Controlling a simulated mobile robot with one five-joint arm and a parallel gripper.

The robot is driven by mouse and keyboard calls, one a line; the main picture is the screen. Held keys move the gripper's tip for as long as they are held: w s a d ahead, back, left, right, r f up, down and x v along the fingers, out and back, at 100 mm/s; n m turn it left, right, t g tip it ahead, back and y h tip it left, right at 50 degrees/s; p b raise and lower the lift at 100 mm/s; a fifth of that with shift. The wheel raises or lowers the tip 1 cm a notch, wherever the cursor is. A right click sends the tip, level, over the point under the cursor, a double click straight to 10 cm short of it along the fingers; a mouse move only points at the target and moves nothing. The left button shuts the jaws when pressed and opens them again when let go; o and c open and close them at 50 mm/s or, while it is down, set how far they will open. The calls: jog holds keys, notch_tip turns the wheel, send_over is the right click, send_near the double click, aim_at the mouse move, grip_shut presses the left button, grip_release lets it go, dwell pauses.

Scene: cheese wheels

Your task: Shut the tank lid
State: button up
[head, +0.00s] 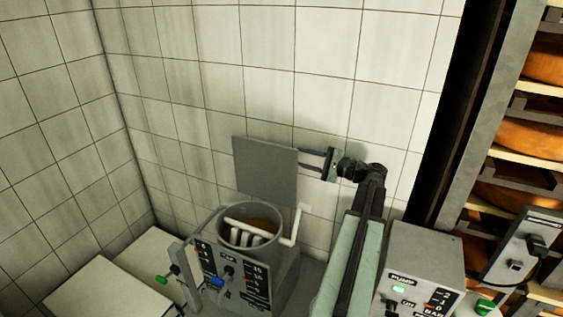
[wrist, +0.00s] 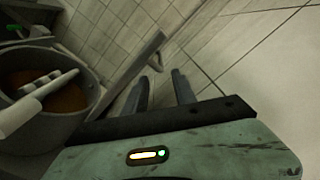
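The tank (head: 262,262) is a grey round vessel with brownish contents and a pale paddle inside. It also shows at the left of the wrist view (wrist: 62,128). Its lid (head: 264,170) is a flat grey square plate standing upright, open, at the tank's back. In the wrist view the lid (wrist: 128,72) is seen nearly edge-on, just left of my fingers. My gripper (head: 302,159) is at the lid's right edge, fingers pointing left. In the wrist view its fingers (wrist: 159,77) are apart with nothing between them. Whether a finger touches the lid I cannot tell.
A white handle (head: 295,228) rises at the tank's right side. A control panel (head: 233,277) is on the tank's front. A pump box (head: 420,262) stands at right, near shelves of cheese wheels (head: 530,120). Tiled walls close off the back and left. White surfaces (head: 95,290) lie at lower left.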

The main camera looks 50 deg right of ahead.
aim_at(282, 151)
jog(key=x, duration=0.7)
jog(key=shift+w+a, duration=0.1)
jog(key=shift+w, duration=0.25)
grip_shut()
jog(key=shift+w+r, duration=0.1)
dwell(1.0)
